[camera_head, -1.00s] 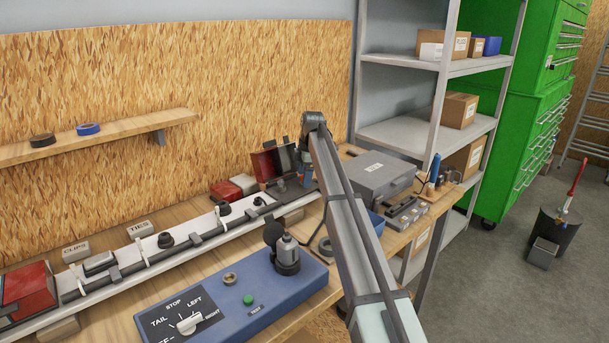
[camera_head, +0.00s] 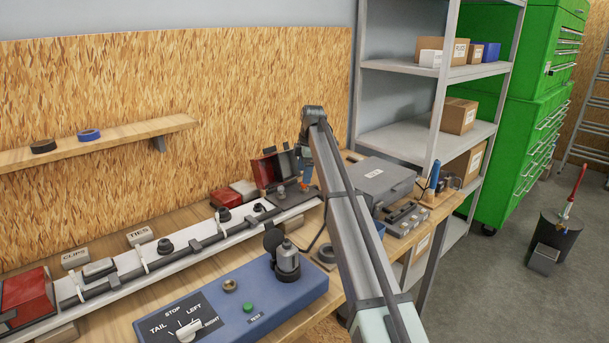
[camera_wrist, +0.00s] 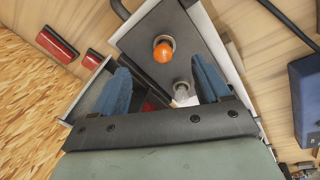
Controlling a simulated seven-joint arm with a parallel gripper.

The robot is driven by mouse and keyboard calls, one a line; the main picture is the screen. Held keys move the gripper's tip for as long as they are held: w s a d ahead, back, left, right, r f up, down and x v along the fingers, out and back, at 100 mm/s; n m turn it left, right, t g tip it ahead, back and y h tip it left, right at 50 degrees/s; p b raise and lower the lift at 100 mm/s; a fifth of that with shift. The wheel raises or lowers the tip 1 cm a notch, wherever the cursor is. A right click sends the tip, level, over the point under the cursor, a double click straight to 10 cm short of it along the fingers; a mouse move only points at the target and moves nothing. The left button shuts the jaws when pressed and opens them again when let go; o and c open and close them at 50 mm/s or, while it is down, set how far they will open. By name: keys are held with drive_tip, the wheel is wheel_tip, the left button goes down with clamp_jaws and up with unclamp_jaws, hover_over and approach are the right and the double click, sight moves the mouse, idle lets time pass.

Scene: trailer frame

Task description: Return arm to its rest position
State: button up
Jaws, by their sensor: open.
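My gripper (camera_wrist: 163,82) is open, with its two blue fingers apart in the wrist view. Nothing is seen held between them. Beyond the fingers is a dark plate (camera_wrist: 190,45) at the end of the white rail, carrying an orange knob-like bulb (camera_wrist: 163,52) and a grey, clear-looking one (camera_wrist: 181,88). The grey one shows between the fingers in the picture; I cannot tell the exact gap. In the head view my arm reaches over the bench with its wrist bent down, and its forearm hides part of the gripper above the rail's right end.
A red lamp housing (camera_head: 264,171) stands close left of my gripper. A blue control box (camera_head: 262,289) with a dial is in front. A grey case (camera_head: 372,178) lies to the right, near metal shelves (camera_head: 405,136). A wooden wall shelf (camera_head: 105,143) is at the left.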

drive_tip(key=shift+r, duration=1.45)
